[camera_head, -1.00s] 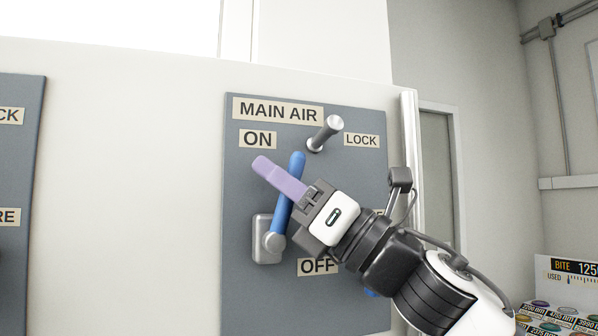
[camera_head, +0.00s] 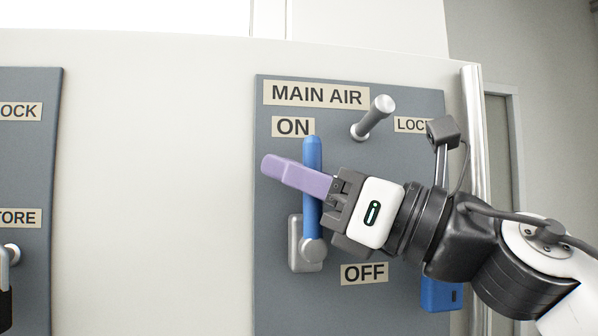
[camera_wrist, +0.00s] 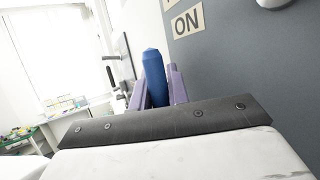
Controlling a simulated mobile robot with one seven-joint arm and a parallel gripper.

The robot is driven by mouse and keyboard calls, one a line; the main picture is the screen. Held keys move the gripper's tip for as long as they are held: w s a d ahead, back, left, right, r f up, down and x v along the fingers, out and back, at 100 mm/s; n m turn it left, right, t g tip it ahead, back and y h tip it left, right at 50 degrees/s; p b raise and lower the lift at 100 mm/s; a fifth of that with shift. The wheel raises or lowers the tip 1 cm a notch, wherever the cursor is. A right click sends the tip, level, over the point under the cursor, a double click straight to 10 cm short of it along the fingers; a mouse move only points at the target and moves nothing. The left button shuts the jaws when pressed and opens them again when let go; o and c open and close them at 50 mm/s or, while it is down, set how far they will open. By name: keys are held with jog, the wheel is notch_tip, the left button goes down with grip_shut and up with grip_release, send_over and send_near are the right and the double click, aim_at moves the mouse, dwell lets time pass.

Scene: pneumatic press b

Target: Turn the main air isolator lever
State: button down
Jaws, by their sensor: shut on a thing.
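The main air isolator lever is a blue handle (camera_head: 312,165) on a grey pivot block (camera_head: 305,255), mounted on the blue-grey MAIN AIR panel (camera_head: 275,300). The handle stands nearly upright, its tip just under the ON label (camera_head: 293,127). The OFF label (camera_head: 365,273) is lower right of the pivot. My gripper (camera_head: 300,177) reaches in from the right with its purple fingers across the handle, shut on it. In the wrist view the blue handle (camera_wrist: 154,78) sits between the two purple fingers. Part of the handle's middle is hidden by the near finger.
A grey peg (camera_head: 373,118) sticks out from the panel above my gripper, beside the LOCK label (camera_head: 412,125). A blue padlock (camera_head: 441,294) hangs below my wrist. Another panel (camera_head: 30,160) is at the left. A silver upright rail (camera_head: 472,130) edges the right side.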

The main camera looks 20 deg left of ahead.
jog(key=c, duration=1.6)
grip_release()
jog(key=shift+a, duration=0.1)
jog(key=b+v, duration=0.5)
jog(key=v, duration=0.8)
jog(key=shift+d+f, duration=0.1)
jog(key=shift+d, duration=0.25)
